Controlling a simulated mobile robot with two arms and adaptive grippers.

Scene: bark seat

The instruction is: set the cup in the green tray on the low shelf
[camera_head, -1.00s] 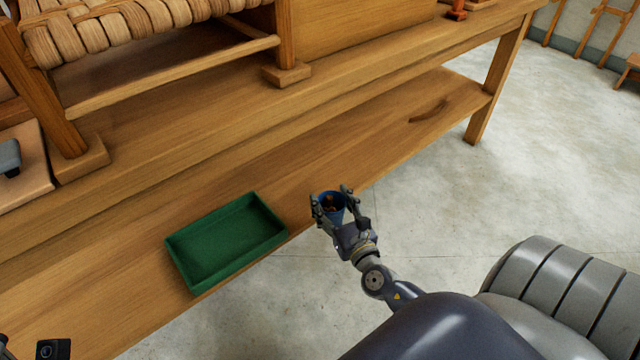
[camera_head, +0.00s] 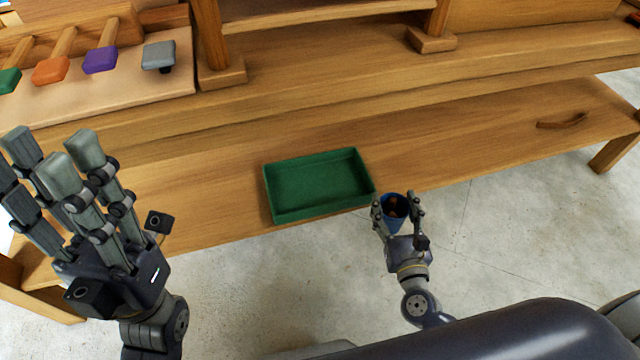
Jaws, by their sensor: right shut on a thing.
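The blue cup (camera_head: 396,222) is held upright, or nearly so, in my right gripper (camera_head: 396,204), which is shut on its sides. Something brown and orange shows inside the cup. The green tray (camera_head: 322,211) is empty and lies on the low shelf (camera_head: 480,165), close to its front edge. The cup is just off the tray's front right corner, over or in front of the shelf edge; its height is hard to tell. My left gripper (camera_head: 48,160) is large at the left, fingers up and apart, with nothing seen between them.
Above the shelf is a bench top (camera_head: 330,75) with a woven seat's wooden legs on it. A board (camera_head: 100,75) with several coloured-headed tools lies at the upper left. A curved wooden piece (camera_head: 562,121) lies on the shelf at right. The concrete floor in front is clear.

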